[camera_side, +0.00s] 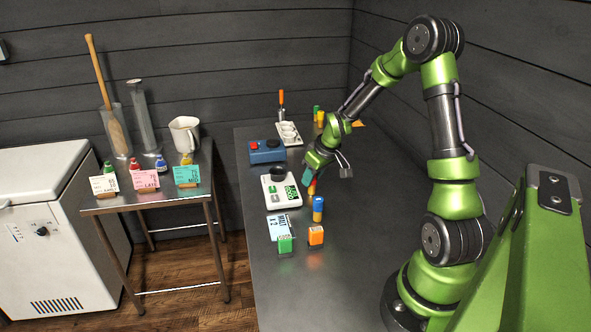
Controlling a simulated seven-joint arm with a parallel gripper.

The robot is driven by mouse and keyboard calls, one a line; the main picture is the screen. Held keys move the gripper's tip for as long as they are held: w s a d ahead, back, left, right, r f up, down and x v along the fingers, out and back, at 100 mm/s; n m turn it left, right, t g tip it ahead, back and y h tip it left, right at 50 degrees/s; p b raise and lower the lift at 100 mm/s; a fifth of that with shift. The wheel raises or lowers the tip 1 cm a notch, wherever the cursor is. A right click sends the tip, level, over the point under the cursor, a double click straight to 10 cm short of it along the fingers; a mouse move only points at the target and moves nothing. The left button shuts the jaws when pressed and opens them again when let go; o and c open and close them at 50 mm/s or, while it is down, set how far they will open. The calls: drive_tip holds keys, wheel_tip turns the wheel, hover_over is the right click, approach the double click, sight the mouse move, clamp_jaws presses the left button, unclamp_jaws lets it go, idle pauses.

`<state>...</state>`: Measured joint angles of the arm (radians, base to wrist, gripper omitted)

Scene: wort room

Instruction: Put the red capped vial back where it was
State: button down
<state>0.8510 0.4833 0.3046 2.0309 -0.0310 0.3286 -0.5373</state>
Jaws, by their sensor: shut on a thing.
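The red capped vial (312,188) is small in the side view, and only a red and orange part shows below the fingers. My gripper (312,178) points down and is shut on it, just right of the white scale. Whether the vial's bottom touches the table cannot be told. A blue capped vial (318,209) with a yellow body stands upright just in front of it. A green capped vial (317,114) stands at the back of the table, close to another yellowish vial.
The white scale (289,203) bears a dark round object. A blue box (267,151) and a white welled tray (289,134) stand behind. A card (279,227), green block (286,243) and orange block (316,236) are in front. The table's front right (350,265) is clear.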

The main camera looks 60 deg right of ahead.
drive_tip(key=c, duration=0.9)
unclamp_jaws()
drive_tip(key=shift+o, duration=0.2)
drive_tip(key=shift+s+r, duration=0.1)
drive_tip(key=shift+r, duration=0.4)
drive_tip(key=d+v, duration=0.1)
drive_tip(key=v, duration=0.9)
drive_tip(key=s+a+r+t+y, duration=0.1)
drive_tip(key=s+a+r, duration=0.2)
drive_tip(key=a, duration=0.5)
drive_tip(key=s+a+r+m+y, duration=0.1)
drive_tip(key=s+a+r, duration=0.3)
drive_tip(key=a, duration=0.5)
drive_tip(key=s+a+r+t, duration=0.1)
drive_tip(key=s+a+r, duration=0.2)
drive_tip(key=a, duration=0.6)
drive_tip(key=shift+s+r+m+t+y, duration=0.3)
drive_tip(key=shift+s+r+m+y, duration=0.05)
drive_tip(key=shift+s+m+y, duration=0.05)
